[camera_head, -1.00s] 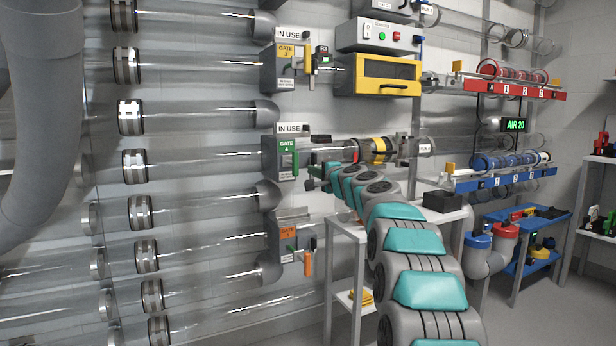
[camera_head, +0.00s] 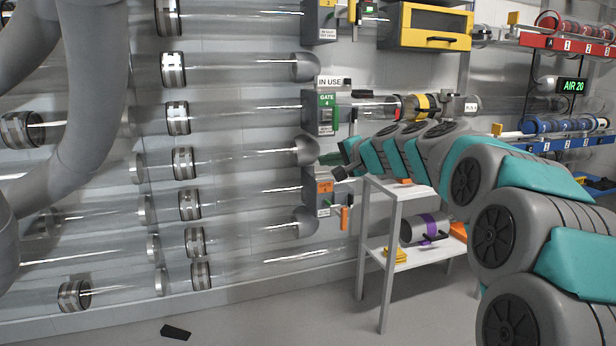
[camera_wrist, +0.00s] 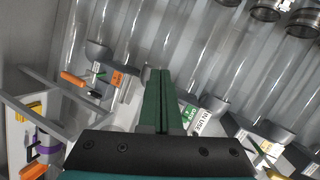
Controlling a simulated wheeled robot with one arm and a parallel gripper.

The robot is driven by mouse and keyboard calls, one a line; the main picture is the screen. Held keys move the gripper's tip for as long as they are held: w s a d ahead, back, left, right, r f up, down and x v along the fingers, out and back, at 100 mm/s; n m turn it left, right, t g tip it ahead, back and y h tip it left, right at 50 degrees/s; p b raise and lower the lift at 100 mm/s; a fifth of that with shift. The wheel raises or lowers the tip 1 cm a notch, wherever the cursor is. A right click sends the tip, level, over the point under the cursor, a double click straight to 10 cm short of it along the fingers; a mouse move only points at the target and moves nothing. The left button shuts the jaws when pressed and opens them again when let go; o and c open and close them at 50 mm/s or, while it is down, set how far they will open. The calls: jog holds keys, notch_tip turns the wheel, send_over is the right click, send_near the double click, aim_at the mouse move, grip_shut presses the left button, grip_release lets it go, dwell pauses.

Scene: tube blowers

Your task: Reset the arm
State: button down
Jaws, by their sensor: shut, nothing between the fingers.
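My gripper (camera_head: 332,160) is at the end of my teal and grey arm, which reaches in from the right. In the wrist view its two dark green fingers (camera_wrist: 157,85) lie together, with nothing seen between them. In the head view it is in front of the pipe wall, below the green Gate 4 box (camera_head: 320,112) and above the orange-labelled box (camera_head: 317,190). In the wrist view the green Gate 4 label (camera_wrist: 191,114) and its IN USE sign (camera_wrist: 209,119) are to the right of the fingers. I cannot tell the exact clearance.
Clear horizontal tubes line the wall. An orange handle (camera_head: 345,218) sticks out beside the lower box. A white table (camera_head: 396,187) with a shelf holding a purple-banded canister (camera_head: 426,229) stands below the arm. A black piece (camera_head: 175,332) lies on otherwise open floor.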

jog(key=s+a+f+n+g+h+p, duration=0.15)
jog(key=s+f, duration=0.25)
jog(key=s, duration=0.4)
jog(key=s+a+f+n+g, duration=0.1)
jog(key=s+f+n+g, duration=0.15)
jog(key=s+f, duration=0.45)
jog(key=s+a+f+n+g+h+p, duration=0.1)
jog(key=s+f+n+g, duration=0.15)
jog(key=s, duration=0.75)
jog(key=s+d+f+g+h, duration=0.1)
jog(key=s+d+f+g, duration=0.1)
jog(key=s, duration=0.8)
jog(key=s+d+f+n+g+h+p, duration=0.1)
jog(key=s+d+f, duration=0.4)
jog(key=s, duration=0.5)
jog(key=s+d+f+n+g+h+p, duration=0.1)
jog(key=s+d+f+g+h, duration=0.2)
jog(key=s, duration=0.7)
jog(key=shift+d+f+g, duration=0.45)
jog(key=shift+d+g, duration=0.2)
jog(key=shift+d, duration=0.45)
